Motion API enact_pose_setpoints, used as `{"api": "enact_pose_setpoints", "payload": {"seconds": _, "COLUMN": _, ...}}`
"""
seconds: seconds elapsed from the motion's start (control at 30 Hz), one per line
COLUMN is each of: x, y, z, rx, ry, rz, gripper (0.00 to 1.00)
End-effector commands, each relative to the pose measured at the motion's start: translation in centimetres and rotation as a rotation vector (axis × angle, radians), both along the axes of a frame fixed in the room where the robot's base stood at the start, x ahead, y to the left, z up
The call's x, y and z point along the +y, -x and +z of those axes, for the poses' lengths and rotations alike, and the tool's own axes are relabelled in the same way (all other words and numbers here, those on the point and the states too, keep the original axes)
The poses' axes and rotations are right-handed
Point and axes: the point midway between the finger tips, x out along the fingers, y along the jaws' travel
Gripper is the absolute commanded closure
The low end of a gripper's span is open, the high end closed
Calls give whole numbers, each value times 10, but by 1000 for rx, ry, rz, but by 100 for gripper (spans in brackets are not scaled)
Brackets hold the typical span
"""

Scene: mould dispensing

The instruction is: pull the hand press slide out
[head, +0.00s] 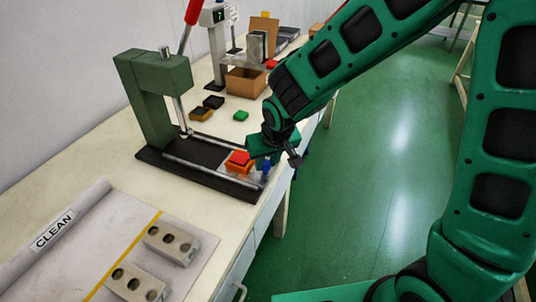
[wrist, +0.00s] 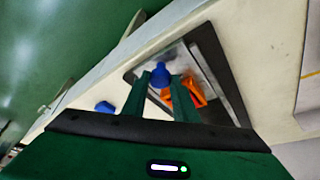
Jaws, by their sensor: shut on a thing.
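The green hand press (head: 152,95) stands on a black base (head: 205,176) with two metal rails. Its slide (wrist: 202,72) is a grey plate at the front end of the rails, near the table edge. An orange mould (head: 238,163) with a red top sits on it; it also shows in the wrist view (wrist: 196,91). My gripper (head: 263,158) is at the slide's front, shut on its blue knob (wrist: 160,76), which shows between the fingertips in the wrist view. The fingers partly hide the mould there.
A blue piece (wrist: 104,107) lies left of the fingers in the wrist view. Dark moulds (head: 213,102) and a green one (head: 241,115) lie behind the press, near a cardboard box (head: 246,83). Grey blocks (head: 171,242) rest on the CLEAN mat (head: 95,225). Open floor (head: 380,170) lies right of the table.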

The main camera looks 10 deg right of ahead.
Motion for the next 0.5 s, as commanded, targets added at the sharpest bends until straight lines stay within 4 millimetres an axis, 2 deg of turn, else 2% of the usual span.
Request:
{"api": "enact_pose_setpoints", "payload": {"seconds": 0.47, "x": -3, "y": -2, "z": 3, "rx": -11, "ry": 3, "rz": -5, "gripper": 100}}
{"api": "enact_pose_setpoints", "payload": {"seconds": 0.5, "x": -3, "y": -2, "z": 3, "rx": -11, "ry": 3, "rz": -5, "gripper": 69}}
